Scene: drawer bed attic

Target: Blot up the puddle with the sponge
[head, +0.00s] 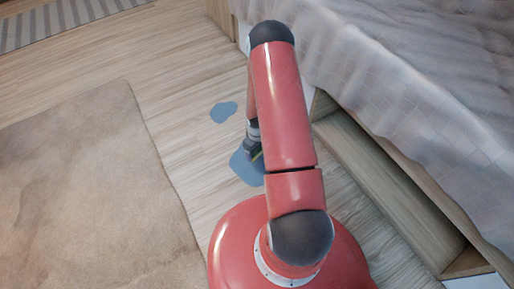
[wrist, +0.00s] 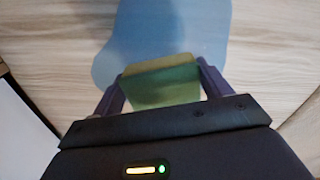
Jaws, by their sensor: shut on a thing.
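A blue puddle lies on the wood floor in two separate patches. The nearer, larger patch of the puddle (head: 244,171) is partly hidden by my arm in the head view; the smaller patch (head: 223,112) lies farther off. In the wrist view a blue patch (wrist: 170,35) spreads beyond my gripper. My gripper (wrist: 160,84) is shut on the yellow-green sponge (wrist: 160,85), which sits between its two fingers. The sponge is over the near edge of the blue patch; I cannot tell whether it touches the floor. In the head view the gripper is mostly hidden behind my arm.
A beige rug (head: 75,190) covers the floor at left. A bed with a pale cover (head: 400,60) stands at right, with an open wooden drawer (head: 365,165) beneath it. A striped mat (head: 60,25) lies at the far left. Bare floor surrounds the patches.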

